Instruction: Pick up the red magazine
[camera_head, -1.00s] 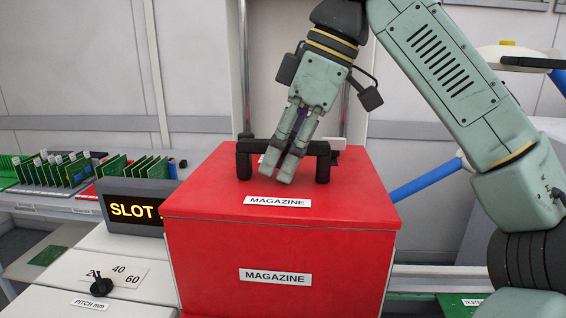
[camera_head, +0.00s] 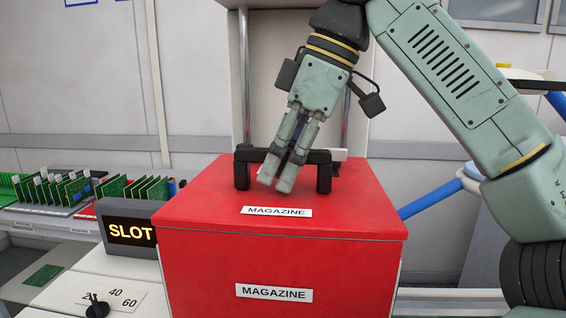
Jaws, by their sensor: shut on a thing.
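The red magazine (camera_head: 285,265) is a large red box with a "MAGAZINE" label on its top and another on its front. A black handle (camera_head: 323,175) stands on its top. My gripper (camera_head: 276,186) reaches down from above with its fingers closed around the middle of the handle bar. The fingers hide that part of the bar. The bottom of the magazine is below the picture, so I cannot tell what it rests on.
A "SLOT" display (camera_head: 130,230) stands close to the magazine's left side. Farther left, racks of green circuit boards (camera_head: 62,190) sit on a bench. A dial with a black knob (camera_head: 97,306) is at lower left. A blue bar (camera_head: 430,199) is behind at right.

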